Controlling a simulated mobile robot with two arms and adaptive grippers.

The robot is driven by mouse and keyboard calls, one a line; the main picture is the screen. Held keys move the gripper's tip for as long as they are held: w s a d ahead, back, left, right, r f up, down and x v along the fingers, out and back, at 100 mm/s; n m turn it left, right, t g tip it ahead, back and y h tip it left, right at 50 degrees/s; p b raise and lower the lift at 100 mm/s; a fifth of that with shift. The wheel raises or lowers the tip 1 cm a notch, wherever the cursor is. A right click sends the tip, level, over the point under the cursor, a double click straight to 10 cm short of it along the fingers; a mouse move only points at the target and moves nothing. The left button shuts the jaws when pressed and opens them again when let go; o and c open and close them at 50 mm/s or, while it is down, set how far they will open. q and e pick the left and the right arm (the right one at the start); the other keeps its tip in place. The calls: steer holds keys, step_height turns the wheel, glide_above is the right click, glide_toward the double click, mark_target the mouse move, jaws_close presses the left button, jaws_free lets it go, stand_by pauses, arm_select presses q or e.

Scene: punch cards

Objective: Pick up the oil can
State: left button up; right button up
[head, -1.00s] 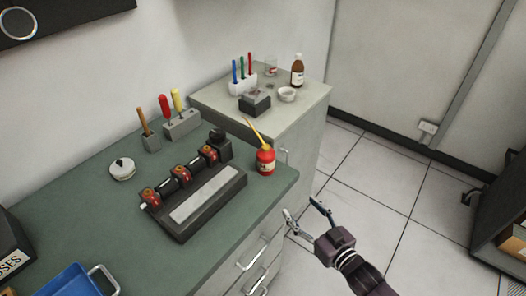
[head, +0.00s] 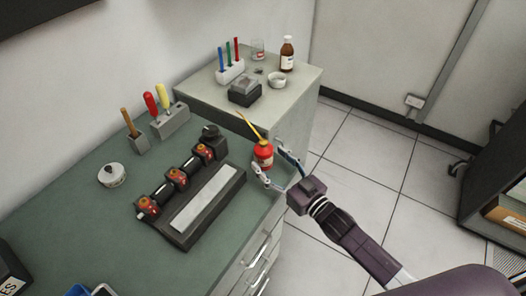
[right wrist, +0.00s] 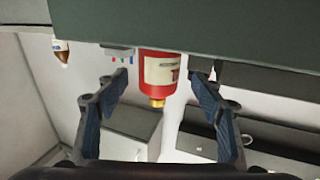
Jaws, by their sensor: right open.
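The oil can (head: 263,155), a small red can with a pale label and a long yellow spout, stands upright near the right edge of the green bench top (head: 90,225). My right gripper (head: 269,160) is open at the can, its fingers reaching in from the right. In the right wrist view the scene appears upside down. There the can (right wrist: 158,72) shows between the two spread fingers, with a visible gap on each side. The spout is mostly hidden in that view. My left gripper is not in view.
A dark device with several red-and-black parts (head: 177,178) lies just left of the can. Behind is a pale cabinet (head: 300,98) with a brown bottle (head: 287,54), a white dish (head: 277,80) and a dark box (head: 244,92). Open floor lies right of the bench.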

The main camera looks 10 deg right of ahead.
mark_target(263, 152)
steer(key=x, duration=0.3)
steer(key=shift+w+a+r+p, duration=0.1)
steer(key=shift+w+a+p, duration=0.05)
steer(key=shift+w+p, duration=0.25)
steer(key=shift+w, duration=0.2)
steer(key=c, duration=1.1)
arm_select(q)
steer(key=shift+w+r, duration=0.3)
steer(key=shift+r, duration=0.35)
arm_select(e)
steer(key=shift+c, duration=0.8)
steer(key=shift+r, duration=0.1)
